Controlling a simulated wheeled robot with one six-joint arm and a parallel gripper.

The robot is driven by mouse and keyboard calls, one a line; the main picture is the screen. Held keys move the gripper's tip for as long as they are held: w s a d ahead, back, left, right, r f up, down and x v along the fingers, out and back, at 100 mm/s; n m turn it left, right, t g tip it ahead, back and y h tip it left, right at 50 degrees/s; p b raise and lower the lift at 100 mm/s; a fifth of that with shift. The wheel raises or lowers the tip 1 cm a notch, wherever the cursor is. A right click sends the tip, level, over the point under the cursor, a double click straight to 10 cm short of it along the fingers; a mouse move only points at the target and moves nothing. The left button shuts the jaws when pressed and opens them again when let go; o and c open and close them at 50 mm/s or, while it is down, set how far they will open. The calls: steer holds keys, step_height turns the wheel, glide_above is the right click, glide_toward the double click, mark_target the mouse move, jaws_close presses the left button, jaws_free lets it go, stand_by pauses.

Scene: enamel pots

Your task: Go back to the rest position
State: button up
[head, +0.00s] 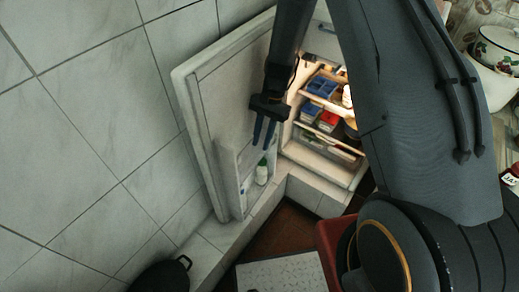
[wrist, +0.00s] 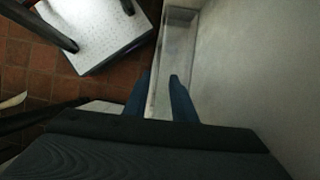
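My gripper (head: 264,132) hangs in front of the open fridge door (head: 215,110) with its two blue fingers pointing down. In the wrist view, the fingers of my gripper (wrist: 160,85) are apart, with nothing seen between them. Below them is the clear door shelf (wrist: 176,60). In the head view, the door shelf (head: 245,185) holds a white bottle with a green cap (head: 262,172), below the fingertips. My arm crosses the upper right and hides part of the fridge.
The lit fridge shelves (head: 322,120) hold blue and red boxes. A white speckled stool top (wrist: 95,35) stands over the brown tiled floor (wrist: 40,75). A dark pot (head: 160,275) is at the bottom. An enamel pot (head: 495,48) is at the upper right.

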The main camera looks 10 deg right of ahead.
steer(key=shift+w+d+r, duration=0.1)
steer(key=shift+r, duration=0.3)
